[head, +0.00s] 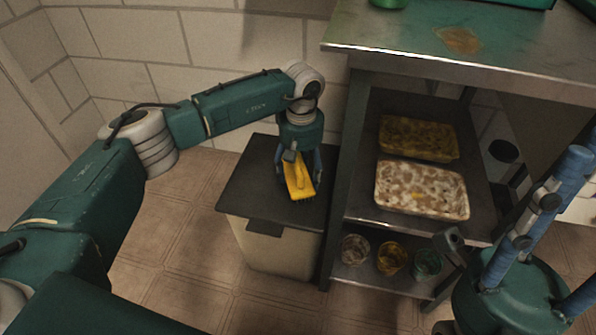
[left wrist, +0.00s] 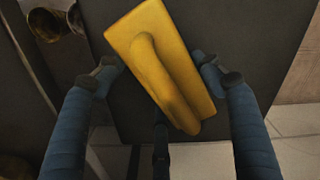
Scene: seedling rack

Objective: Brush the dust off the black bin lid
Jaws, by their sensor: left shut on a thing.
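The black bin lid (head: 250,182) lies flat on a pale bin (head: 268,245) left of the steel rack. A yellow brush with a raised handle (head: 299,178) is at the lid's right part, its dark bristles facing down. I cannot tell whether they touch the lid. My left gripper (head: 299,172) is shut on the brush from above. In the left wrist view the brush (left wrist: 165,65) lies between the blue fingers, over the dark lid (left wrist: 275,50). No dust is clearly visible on the lid. My right gripper (head: 578,225) is open at the right edge, partly cut off.
The steel rack's top (head: 480,50) overhangs close to the bin's right. Its middle shelf holds a yellowish tray (head: 418,138) and a speckled tray (head: 422,190). Several small pots, including an amber one (head: 392,257), stand on the bottom shelf. The tiled floor (head: 185,215) left of the bin is clear.

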